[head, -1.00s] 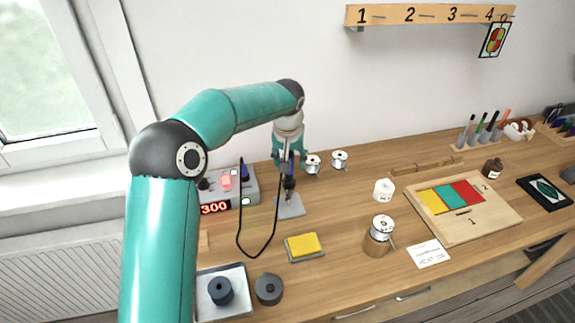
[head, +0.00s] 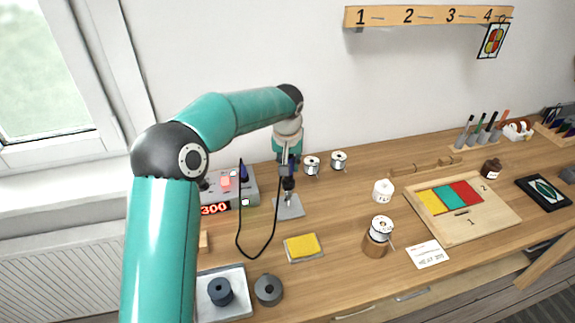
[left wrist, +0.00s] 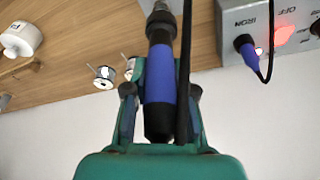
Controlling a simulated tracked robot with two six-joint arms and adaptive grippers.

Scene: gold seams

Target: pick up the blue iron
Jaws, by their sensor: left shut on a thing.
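The blue iron (left wrist: 160,88) has a blue sleeve and dark ends. In the left wrist view it lies between the two fingers of my left gripper (left wrist: 160,105), which is shut on it. In the head view my left gripper (head: 288,165) points down over a small grey plate (head: 289,206), and the iron's dark lower part (head: 288,186) shows beneath it, tip near the plate. I cannot tell whether the tip touches it. A black cord (head: 238,225) loops from the iron's side to the grey station. My right gripper is not in view.
The grey station (head: 243,185) with a red 300 display stands left of the iron. A yellow sponge (head: 303,247) lies in front. Solder spools (head: 312,166) stand behind. A wooden panel (head: 500,218) with coloured pieces lies right.

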